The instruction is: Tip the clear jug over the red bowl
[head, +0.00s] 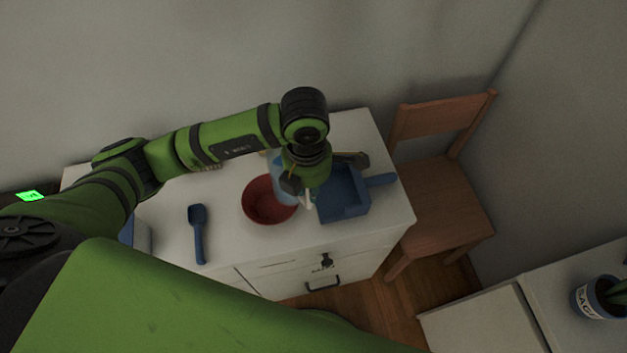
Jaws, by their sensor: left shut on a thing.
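The red bowl (258,205) sits on the white cabinet top near its front edge, open side up. My left gripper (301,188) points down just right of the bowl, shut on the clear jug. Only a pale, see-through part of the jug (281,172) shows, at the bowl's back right rim. My gripper and wrist hide the rest, so its tilt and contents cannot be told. My right gripper is not in view.
A blue open-topped box with a handle (343,199) stands close right of the gripper. A blue scoop (198,232) lies left of the bowl on the white cabinet (225,245). A wooden chair (437,200) stands right of the cabinet. A potted plant (598,298) is at far right.

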